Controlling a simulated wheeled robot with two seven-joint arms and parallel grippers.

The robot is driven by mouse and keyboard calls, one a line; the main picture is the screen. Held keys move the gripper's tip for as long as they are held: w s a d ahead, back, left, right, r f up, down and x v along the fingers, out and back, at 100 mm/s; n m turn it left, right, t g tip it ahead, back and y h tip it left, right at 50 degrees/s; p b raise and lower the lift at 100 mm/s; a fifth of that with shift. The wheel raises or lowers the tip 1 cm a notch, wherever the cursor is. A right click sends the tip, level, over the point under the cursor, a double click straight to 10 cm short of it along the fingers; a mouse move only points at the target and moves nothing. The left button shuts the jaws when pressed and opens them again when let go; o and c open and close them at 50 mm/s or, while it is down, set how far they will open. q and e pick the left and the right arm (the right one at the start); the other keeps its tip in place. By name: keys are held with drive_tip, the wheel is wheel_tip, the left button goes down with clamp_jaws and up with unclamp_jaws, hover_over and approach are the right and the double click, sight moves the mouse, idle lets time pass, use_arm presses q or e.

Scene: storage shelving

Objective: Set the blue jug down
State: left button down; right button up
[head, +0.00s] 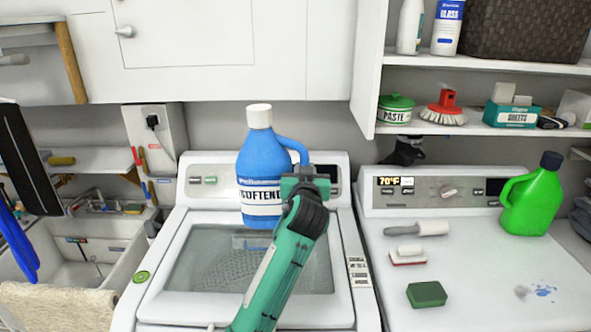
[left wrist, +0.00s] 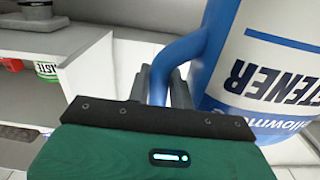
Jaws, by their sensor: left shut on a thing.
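The blue jug (head: 259,165) has a white cap and a white "SOFTENER" label. In the head view it is upright in front of the left washer's control panel, over the back of the glass lid (head: 200,265). I cannot tell whether its base touches the lid. My left gripper (head: 304,177) is shut on the jug's handle, on the jug's right side. In the left wrist view the gripper's fingers (left wrist: 165,88) close around the blue handle (left wrist: 180,55), with the jug's body (left wrist: 265,70) to the right. My right gripper is not in view.
The right machine's top (head: 460,290) carries a green jug (head: 532,200), a green sponge (head: 427,294) and brushes. Shelves (head: 480,65) with a paste tub (head: 396,108) and boxes hang upper right. A cabinet (head: 210,50) overhangs the washer. A sink (head: 85,265) is at left.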

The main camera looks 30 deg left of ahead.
use_arm(q)
wheel_tip(320, 180, down, 15)
drive_tip(key=p, duration=0.2)
drive_tip(key=shift+r, duration=0.2)
drive_tip(key=c, duration=1.6)
unclamp_jaws()
drive_tip(key=shift+f, duration=0.35)
drive_tip(key=o, duration=0.3)
drive_tip(key=shift+o, duration=0.2)
drive_tip(key=shift+s+r, duration=0.1)
